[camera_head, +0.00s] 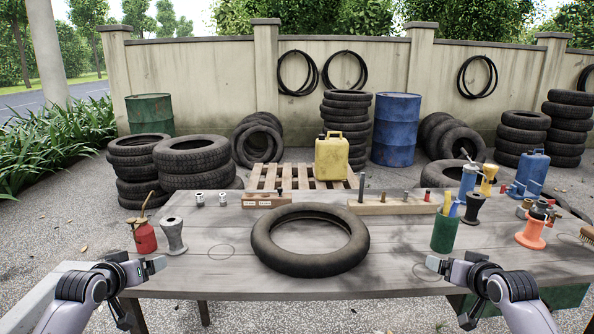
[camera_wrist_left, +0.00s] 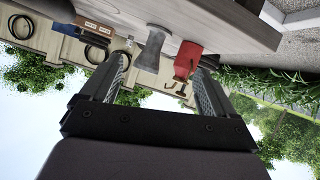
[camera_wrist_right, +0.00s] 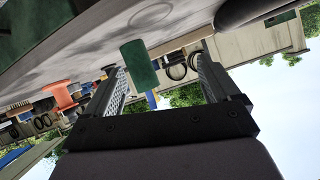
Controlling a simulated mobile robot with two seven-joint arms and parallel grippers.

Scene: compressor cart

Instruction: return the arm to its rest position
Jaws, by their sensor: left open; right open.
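My left gripper (camera_head: 152,266) is at the front left edge of the wooden table, open and empty. In the left wrist view its two fingers (camera_wrist_left: 160,80) stand apart with nothing between them that they touch. My right gripper (camera_head: 436,264) is at the front right edge of the table, also open and empty. Its fingers (camera_wrist_right: 160,85) stand apart in the right wrist view. Both arms come in from the lower corners, at about the same height.
The table (camera_head: 210,275) holds a tire (camera_head: 270,257) in the middle. A red oil can (camera_head: 145,238) and a grey spool-shaped piece (camera_head: 173,235) stand near my left gripper. A green cup (camera_head: 445,235) with tools stands beyond my right gripper. An orange piece (camera_head: 531,233) is further right.

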